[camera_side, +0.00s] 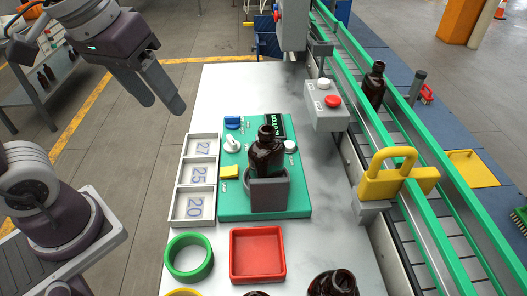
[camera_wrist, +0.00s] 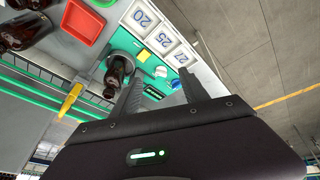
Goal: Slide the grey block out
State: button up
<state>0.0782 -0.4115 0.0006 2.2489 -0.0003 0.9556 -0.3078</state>
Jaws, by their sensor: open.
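The grey block (camera_side: 270,194) sits on the green panel (camera_side: 235,207), against the near side of an amber bottle (camera_side: 265,155). The bottle stands upright and its lower part is hidden behind the block. In the wrist view the bottle (camera_wrist: 115,75) shows left of my fingers, with the block's edges hard to make out. My gripper (camera_side: 160,103) is open and empty, high up and to the left of the panel, well apart from the block. Its two fingers also show in the wrist view (camera_wrist: 160,88).
A white tray (camera_side: 188,189) marked 27, 25 and 20 lies left of the panel. A green ring (camera_side: 171,268) and a red tray (camera_side: 232,256) lie in front. On the right are a yellow padlock (camera_side: 380,185), a button box (camera_side: 325,115) and a conveyor with another bottle (camera_side: 374,85).

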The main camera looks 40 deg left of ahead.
jog(key=w+d+f+n+g, duration=0.1)
jog(key=w+d+f+n, duration=0.1)
jog(key=w, duration=0.2)
jog(key=w+d+f+n+g, duration=0.1)
jog(key=w+d+f+n, duration=0.1)
jog(key=w, duration=0.3)
jog(key=w+d+f+n+g, duration=0.1)
jog(key=w+d+f, duration=0.2)
jog(key=w, duration=0.2)
jog(key=shift+d+n+g, duration=0.2)
jog(key=shift+n+g, duration=0.1)
jog(key=shift+n, duration=0.1)
jog(key=shift+w+d+f+n, duration=0.15)
jog(key=shift+w+d+f, duration=0.1)
jog(key=shift+f, duration=0.35)
jog(key=shift+w+d+f+n, duration=0.15)
jog(key=shift+w+d+f, duration=0.1)
jog(key=shift+f, duration=0.3)
notch_tip(320, 180, down, 6)
jog(key=shift+f, duration=0.2)
jog(key=shift+c, duration=0.2)
grip_shut()
jog(key=shift+r, duration=0.1)
